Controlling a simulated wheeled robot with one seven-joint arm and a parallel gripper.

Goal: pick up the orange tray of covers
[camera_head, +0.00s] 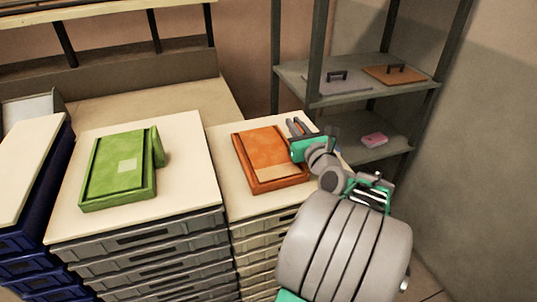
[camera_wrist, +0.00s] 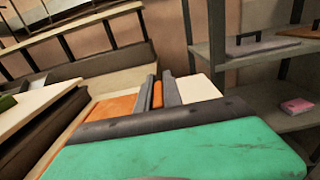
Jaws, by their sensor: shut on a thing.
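The orange tray (camera_head: 262,147) lies on the pale top of the right-hand stack, with a tan flat piece (camera_head: 280,172) at its near end. It also shows in the wrist view (camera_wrist: 112,107), left of the fingers. My gripper (camera_head: 296,126) is at the tray's right side. In the wrist view my gripper (camera_wrist: 157,92) has its two dark fingers closed on a narrow orange strip, which looks like the tray's side grip. The tray looks level and at the stack top; I cannot tell any gap under it. My wrist hides part of its right side.
A green tray (camera_head: 122,167) lies on the stack to the left. A blue crate stack (camera_head: 30,215) stands at far left. A grey shelf (camera_head: 345,92) at back right holds a grey lid, a brown lid (camera_head: 395,75) and a pink item (camera_head: 374,140).

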